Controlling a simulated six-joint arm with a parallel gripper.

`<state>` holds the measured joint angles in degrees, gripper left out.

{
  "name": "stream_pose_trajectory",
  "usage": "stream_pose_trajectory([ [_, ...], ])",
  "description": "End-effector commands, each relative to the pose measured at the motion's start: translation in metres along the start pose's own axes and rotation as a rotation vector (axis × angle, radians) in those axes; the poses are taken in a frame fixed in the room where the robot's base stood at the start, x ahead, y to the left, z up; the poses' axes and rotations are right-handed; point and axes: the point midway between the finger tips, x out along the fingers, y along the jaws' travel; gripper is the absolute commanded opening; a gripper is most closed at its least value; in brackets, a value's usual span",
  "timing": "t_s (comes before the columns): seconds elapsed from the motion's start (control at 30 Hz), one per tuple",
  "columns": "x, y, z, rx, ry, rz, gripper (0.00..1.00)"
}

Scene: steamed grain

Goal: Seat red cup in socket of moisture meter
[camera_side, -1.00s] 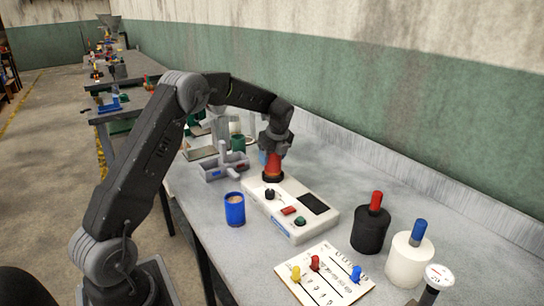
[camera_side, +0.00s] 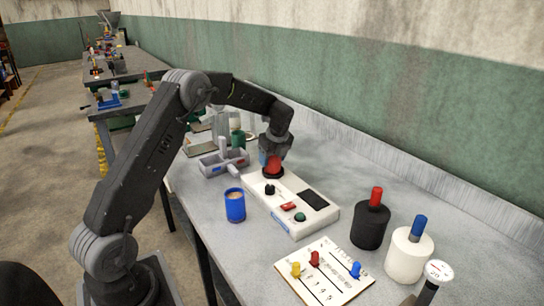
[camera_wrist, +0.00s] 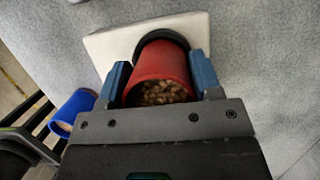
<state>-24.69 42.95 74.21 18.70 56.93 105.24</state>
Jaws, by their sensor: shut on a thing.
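The red cup (camera_wrist: 162,62) holds brown grain and stands between the two blue fingers of my gripper (camera_wrist: 160,85). My gripper is shut on it; in the side view the gripper (camera_side: 272,158) covers much of the red cup (camera_side: 274,165). The moisture meter (camera_side: 275,213) is a white box with a black knob, a red button, a green button and a dark screen. The cup's base is at the dark round socket (camera_side: 273,175) at the meter's far end. Whether the cup is fully down in it cannot be told. The wrist view also shows the meter (camera_wrist: 103,44) and black socket ring (camera_wrist: 160,34).
A blue cup (camera_side: 235,206) stands left of the meter. A grey tray (camera_side: 222,165) lies behind it. A black bottle (camera_side: 370,226), a white bottle (camera_side: 407,258) and a board with coloured pegs (camera_side: 325,283) are at the front right.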

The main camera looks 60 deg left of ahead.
Motion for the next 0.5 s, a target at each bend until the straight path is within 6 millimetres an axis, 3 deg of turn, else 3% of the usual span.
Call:
stream_pose_trajectory([
  [0.17, -0.0002, -0.0001, 0.0001, 0.000, 0.000, 0.000, 0.35],
  [0.2, -0.0002, -0.0001, 0.0001, 0.000, 0.000, -0.001, 0.62],
  [0.5, -0.0003, -0.0001, 0.0001, 0.000, 0.000, -0.001, 0.88],
])
